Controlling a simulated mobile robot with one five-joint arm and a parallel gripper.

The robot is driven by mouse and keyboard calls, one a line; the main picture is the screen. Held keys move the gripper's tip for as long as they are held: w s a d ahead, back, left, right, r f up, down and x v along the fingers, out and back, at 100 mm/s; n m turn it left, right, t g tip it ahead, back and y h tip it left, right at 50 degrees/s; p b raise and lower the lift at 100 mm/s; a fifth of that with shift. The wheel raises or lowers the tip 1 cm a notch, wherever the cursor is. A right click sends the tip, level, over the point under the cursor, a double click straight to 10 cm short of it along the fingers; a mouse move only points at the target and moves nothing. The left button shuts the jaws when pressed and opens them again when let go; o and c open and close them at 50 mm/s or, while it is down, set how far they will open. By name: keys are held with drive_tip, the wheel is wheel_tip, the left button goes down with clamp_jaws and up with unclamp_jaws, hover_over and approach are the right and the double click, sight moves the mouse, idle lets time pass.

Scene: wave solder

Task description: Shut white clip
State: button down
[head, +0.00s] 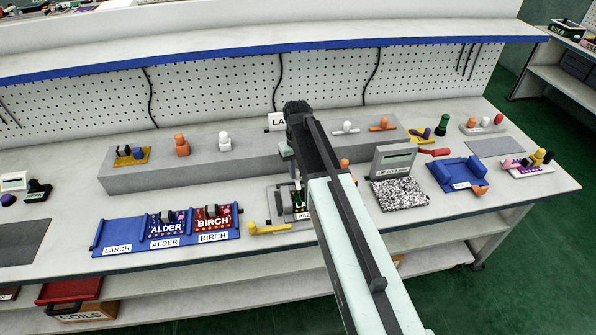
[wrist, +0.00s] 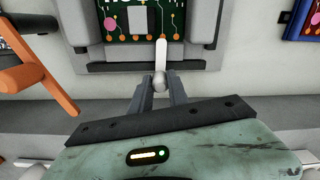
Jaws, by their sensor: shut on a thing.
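The white clip (wrist: 161,55) is a slim white lever with a round grey-white knob (wrist: 160,80). It sits at the middle of one edge of a grey fixture (wrist: 94,38) and its tip overlaps the edge of a green circuit board (wrist: 140,22). My gripper (wrist: 160,84) is shut on the knob, one dark finger on each side. I cannot tell how far the lever is tilted. In the head view, the grey fixture (head: 284,206) stands on the bench, partly hidden by my arm, with my gripper above its back side.
An orange lever (wrist: 35,78) stands left of the fixture in the wrist view. In the head view, a yellow handle (head: 268,229) lies at the fixture's front, a blue tray (head: 128,239) with boards is left, and a grey raised shelf (head: 255,158) runs behind.

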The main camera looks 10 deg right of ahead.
drive_tip(key=shift+a+n, duration=0.1)
drive_tip(key=shift+n, duration=0.4)
drive_tip(key=c, duration=1.3)
unclamp_jaws()
drive_tip(key=shift+o, duration=0.2)
drive_tip(key=shift+r, duration=0.1)
wheel_tip(320, 180, up, 8)
drive_tip(key=p, duration=0.8)
drive_tip(key=shift+f, duration=0.2)
